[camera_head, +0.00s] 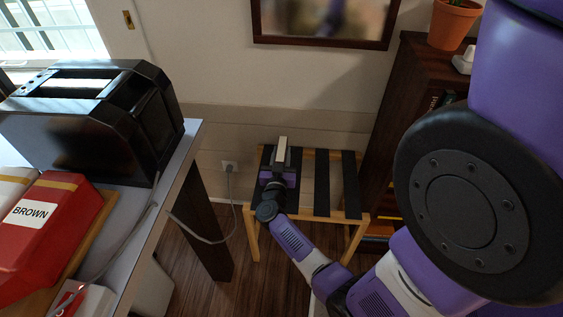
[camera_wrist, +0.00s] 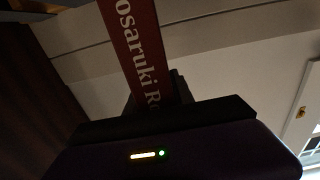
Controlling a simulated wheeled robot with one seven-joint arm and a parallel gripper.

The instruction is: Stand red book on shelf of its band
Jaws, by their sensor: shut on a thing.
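A red book (camera_wrist: 133,42) with white lettering on its spine is between my gripper's fingers (camera_wrist: 155,95) in the wrist view; its far end runs out of the picture. In the head view my gripper (camera_head: 280,164) is shut on it, above or in front of a slatted wooden rack by the wall. There the book (camera_head: 282,146) shows as a narrow pale edge, its red cover hidden. The dark wooden bookcase (camera_head: 404,84) stands at the right, with a dark book (camera_head: 434,101) inside. My arm hides much of its shelves, and I cannot make out a red band.
The slatted rack (camera_head: 321,185) stands left of the bookcase. A potted plant (camera_head: 453,24) is on the bookcase top. At left, a table (camera_head: 187,140) bears a black toaster (camera_head: 90,125) and a red package marked BROWN (camera_head: 45,235). A cord hangs from a wall outlet (camera_head: 229,166).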

